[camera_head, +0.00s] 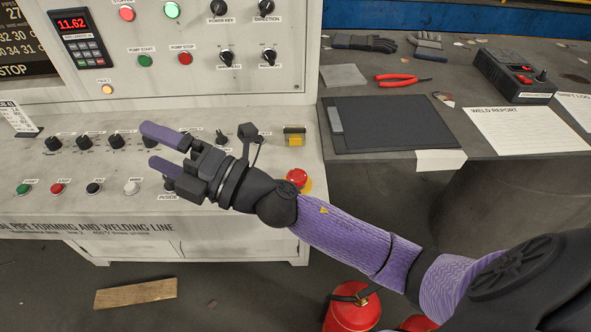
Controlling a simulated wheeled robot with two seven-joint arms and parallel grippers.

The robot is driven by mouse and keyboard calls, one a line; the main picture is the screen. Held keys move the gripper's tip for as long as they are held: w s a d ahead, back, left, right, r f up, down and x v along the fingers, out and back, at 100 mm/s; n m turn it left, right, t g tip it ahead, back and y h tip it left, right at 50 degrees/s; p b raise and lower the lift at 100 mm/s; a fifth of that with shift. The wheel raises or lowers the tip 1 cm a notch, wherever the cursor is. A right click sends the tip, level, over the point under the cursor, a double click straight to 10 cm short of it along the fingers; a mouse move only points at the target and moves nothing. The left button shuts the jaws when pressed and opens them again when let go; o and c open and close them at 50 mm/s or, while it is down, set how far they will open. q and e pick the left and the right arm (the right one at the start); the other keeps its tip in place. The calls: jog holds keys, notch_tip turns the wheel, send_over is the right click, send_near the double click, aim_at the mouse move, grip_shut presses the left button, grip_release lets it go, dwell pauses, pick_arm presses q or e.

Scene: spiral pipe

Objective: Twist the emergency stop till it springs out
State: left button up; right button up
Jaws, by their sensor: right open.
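The emergency stop (298,178) is a red mushroom button on a yellow base, at the right end of the grey control console (310,158). My right forearm crosses in front of it and hides part of its lower side. My right gripper (150,147) is open and empty, with its two purple fingers pointing left over the console, to the left of the emergency stop. Whether the fingers touch the console knobs cannot be told. My left gripper is not in view.
Black knobs (85,142) and small coloured push buttons (58,188) line the console. A workbench (350,175) to the right holds a black clipboard (400,125), red pliers (402,80) and a control box (510,75).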

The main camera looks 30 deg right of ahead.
jog(key=a+n+g+y, duration=0.3)
jog(key=n+g, duration=0.4)
jog(key=n, duration=0.2)
jog(key=n+g+h, duration=0.9)
jog(key=h, duration=0.9)
send_near(297, 174)
jog(key=shift+d, duration=0.25)
notch_tip(297, 174, down, 9)
jog(key=b, duration=0.2)
jog(key=shift+a+r+b, duration=0.1)
jog(key=shift+r+b, duration=0.05)
jog(key=shift+b, duration=0.15)
jog(key=shift+f, duration=0.3)
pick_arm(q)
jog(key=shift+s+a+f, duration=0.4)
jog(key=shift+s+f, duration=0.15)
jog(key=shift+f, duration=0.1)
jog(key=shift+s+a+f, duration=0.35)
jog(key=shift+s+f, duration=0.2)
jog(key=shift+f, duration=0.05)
